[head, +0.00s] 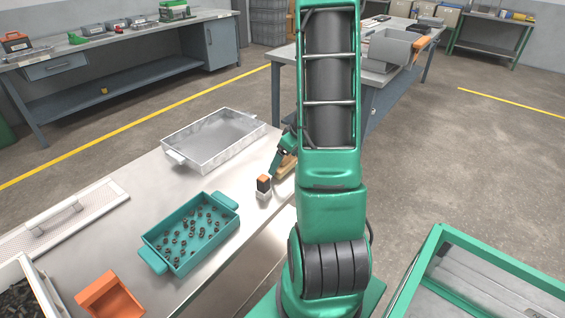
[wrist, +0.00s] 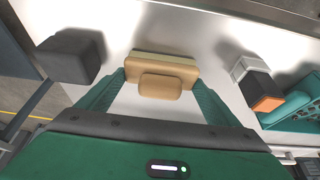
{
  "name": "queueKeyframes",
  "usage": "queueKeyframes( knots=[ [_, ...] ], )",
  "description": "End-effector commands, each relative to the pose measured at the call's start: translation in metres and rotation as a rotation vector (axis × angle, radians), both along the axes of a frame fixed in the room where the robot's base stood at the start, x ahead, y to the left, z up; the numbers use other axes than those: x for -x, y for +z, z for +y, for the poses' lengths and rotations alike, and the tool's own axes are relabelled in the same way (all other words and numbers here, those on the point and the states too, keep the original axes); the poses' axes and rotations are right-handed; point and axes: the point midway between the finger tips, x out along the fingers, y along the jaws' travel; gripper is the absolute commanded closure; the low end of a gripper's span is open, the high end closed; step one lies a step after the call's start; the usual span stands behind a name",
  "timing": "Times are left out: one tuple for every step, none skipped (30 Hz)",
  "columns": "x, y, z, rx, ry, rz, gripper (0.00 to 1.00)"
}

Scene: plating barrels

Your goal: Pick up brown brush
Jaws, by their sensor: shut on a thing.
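The brown brush (wrist: 163,66) is a tan block with a rounded raised grip, in the upper middle of the wrist view. My gripper (wrist: 161,84) has one green finger at each side of it and is shut on it. In the head view the brush (head: 287,166) shows near the table's right edge, partly hidden by my arm and my gripper (head: 279,160). I cannot tell whether the brush touches the table or is just above it.
A small white, black and orange block (head: 264,187) stands close to the brush. A dark block (wrist: 72,55) is at its other side. A teal tray of small parts (head: 160,262), a metal tray (head: 174,151) and an orange bin (head: 108,296) share the table.

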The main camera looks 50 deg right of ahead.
Motion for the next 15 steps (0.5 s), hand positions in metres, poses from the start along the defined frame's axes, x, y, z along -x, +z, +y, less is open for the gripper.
queueKeyframes(
  knots=[
    [-0.001, 0.003, 0.0, 0.002, 0.0, -0.002, 0.39],
    [-0.001, 0.005, -0.001, 0.002, 0.0, -0.002, 0.39],
    [-0.001, 0.009, -0.001, 0.003, 0.001, -0.003, 0.39],
    [-0.001, 0.011, -0.001, 0.003, 0.001, -0.002, 0.39],
    [-0.001, 0.015, -0.001, 0.003, 0.002, -0.002, 0.39],
    [-0.001, 0.02, -0.001, 0.004, 0.002, -0.003, 0.39],
    [-0.001, 0.025, -0.001, 0.005, 0.001, -0.004, 0.39],
    [-0.001, 0.03, -0.001, 0.005, 0.001, -0.003, 0.39],
    [-0.001, 0.038, -0.001, 0.005, 0.001, -0.004, 0.39],
    [-0.001, 0.044, 0.002, 0.004, 0.003, -0.004, 0.39],
    [-0.003, 0.046, 0.012, 0.002, 0.006, -0.003, 0.39],
    [-0.005, 0.052, 0.022, 0.001, 0.007, -0.004, 0.39],
    [-0.006, 0.056, 0.029, 0.003, 0.007, -0.004, 0.39],
    [-0.007, 0.06, 0.035, 0.003, 0.007, -0.004, 0.39],
    [-0.008, 0.065, 0.043, 0.002, 0.006, -0.004, 0.39]
  ],
)
